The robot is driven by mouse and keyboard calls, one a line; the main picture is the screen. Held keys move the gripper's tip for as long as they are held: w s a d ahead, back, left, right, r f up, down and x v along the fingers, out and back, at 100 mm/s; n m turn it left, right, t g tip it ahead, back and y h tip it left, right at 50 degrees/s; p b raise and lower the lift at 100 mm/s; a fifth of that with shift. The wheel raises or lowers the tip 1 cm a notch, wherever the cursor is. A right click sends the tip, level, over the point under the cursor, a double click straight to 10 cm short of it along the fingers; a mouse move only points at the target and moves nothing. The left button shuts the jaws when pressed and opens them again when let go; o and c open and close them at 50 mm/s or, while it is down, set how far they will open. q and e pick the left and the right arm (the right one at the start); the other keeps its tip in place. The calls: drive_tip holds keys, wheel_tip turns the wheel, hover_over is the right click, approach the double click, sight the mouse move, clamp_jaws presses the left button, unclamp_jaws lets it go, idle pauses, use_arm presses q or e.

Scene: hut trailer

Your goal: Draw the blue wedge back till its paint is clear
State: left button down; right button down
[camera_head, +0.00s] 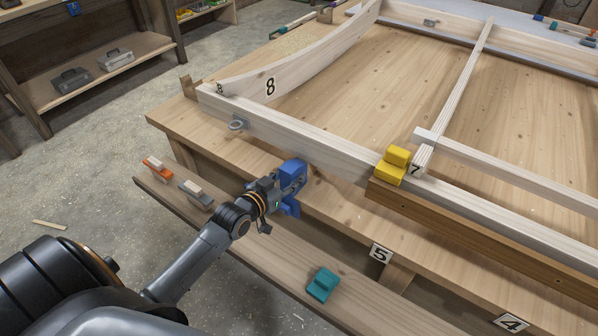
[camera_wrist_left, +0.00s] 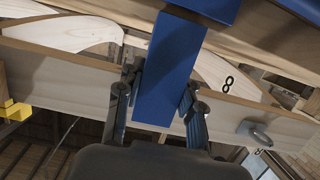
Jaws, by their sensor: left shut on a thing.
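The blue wedge (camera_head: 293,170) is at the front side of the pale timber frame (camera_head: 330,152), over the bench's front edge. My left gripper (camera_head: 278,188) reaches in from the left and is shut on it. In the left wrist view the blue wedge (camera_wrist_left: 168,75) stands between the two fingers (camera_wrist_left: 160,108), which press on its sides. Its far end runs up toward another blue part at the top edge. Whether the wedge touches the frame is hard to tell, and no separate paint mark can be made out on it. My right gripper is not in view.
A yellow block (camera_head: 392,165) sits on the front rail near label 7. A metal eye (camera_head: 237,124) sticks out of the rail. The lower shelf (camera_head: 250,236) holds a teal block (camera_head: 322,285), an orange tool (camera_head: 158,167) and a grey tool (camera_head: 196,193).

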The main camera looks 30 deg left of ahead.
use_arm(q)
drive_tip(key=shift+f+p+v, duration=0.15)
drive_tip(key=shift+p+v, duration=0.25)
drive_tip(key=shift+v, duration=0.25)
drive_tip(key=shift+f+p+v, duration=0.15)
drive_tip(key=shift+p+v, duration=0.2)
drive_tip(key=shift+v, duration=0.25)
drive_tip(key=c, duration=0.7)
unclamp_jaws()
drive_tip(key=shift+s, duration=0.1)
drive_tip(key=shift+s+a+r+p, duration=0.1)
drive_tip(key=shift+s+r+p, duration=0.25)
drive_tip(key=shift+s+p, duration=0.25)
drive_tip(key=shift+s+a+r+p, duration=0.1)
drive_tip(key=shift+s+r+p, duration=0.2)
drive_tip(key=shift+s+p, duration=0.3)
drive_tip(key=p+v, duration=0.2)
drive_tip(key=v, duration=0.1)
drive_tip(key=p+v, duration=0.1)
drive_tip(key=shift+s+d+r, duration=0.1)
drive_tip(key=shift+s+r, duration=0.2)
drive_tip(key=shift+r, duration=0.1)
